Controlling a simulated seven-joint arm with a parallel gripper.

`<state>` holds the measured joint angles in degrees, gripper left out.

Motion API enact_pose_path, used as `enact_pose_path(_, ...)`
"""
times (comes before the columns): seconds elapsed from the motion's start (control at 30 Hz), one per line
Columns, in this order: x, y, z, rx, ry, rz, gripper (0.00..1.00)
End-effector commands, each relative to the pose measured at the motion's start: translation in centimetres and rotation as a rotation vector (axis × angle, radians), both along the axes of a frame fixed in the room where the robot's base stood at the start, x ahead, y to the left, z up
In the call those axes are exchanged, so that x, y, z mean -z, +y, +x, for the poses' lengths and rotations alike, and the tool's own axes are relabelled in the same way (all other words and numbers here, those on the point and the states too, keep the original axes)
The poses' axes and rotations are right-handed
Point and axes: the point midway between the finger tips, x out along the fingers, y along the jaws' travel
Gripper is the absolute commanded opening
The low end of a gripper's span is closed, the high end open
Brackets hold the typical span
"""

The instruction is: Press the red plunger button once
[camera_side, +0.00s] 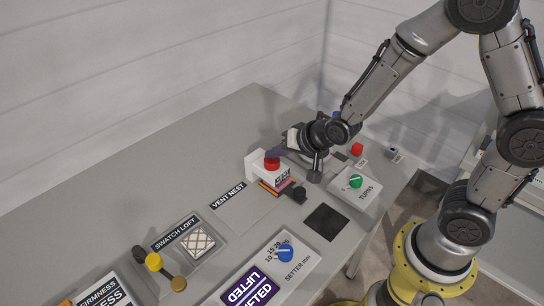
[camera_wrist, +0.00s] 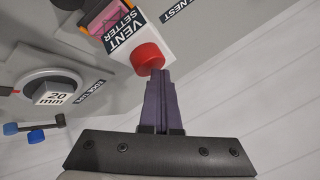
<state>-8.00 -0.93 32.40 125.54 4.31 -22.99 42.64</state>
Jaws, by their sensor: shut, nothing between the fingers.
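The red plunger button (camera_side: 272,163) sits on top of the white vent setter block (camera_side: 254,167), near the middle of the table. In the wrist view the red button (camera_wrist: 147,57) is just beyond my fingertips, and the vent setter label (camera_wrist: 118,37) shows beside it. My gripper (camera_side: 276,153) is shut and empty, with its purple fingers together. In the wrist view the fingertips (camera_wrist: 158,74) overlap the edge of the button. I cannot tell whether they touch it. The button's far side is partly hidden in the side view.
A green knob (camera_side: 355,181) on the turns box stands to the right, with another red cap (camera_side: 357,149) behind it. A blue knob (camera_side: 285,252) and a yellow-knobbed lever (camera_side: 154,261) are at the front. The table's left back area is clear.

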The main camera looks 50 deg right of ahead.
Motion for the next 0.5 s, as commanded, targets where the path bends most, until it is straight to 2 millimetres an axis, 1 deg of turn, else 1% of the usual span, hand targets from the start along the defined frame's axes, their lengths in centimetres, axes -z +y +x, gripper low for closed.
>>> enact_pose_path(0.5, 0.85, 0.00, -0.19, -0.001, 0.009, -0.001, 0.00)
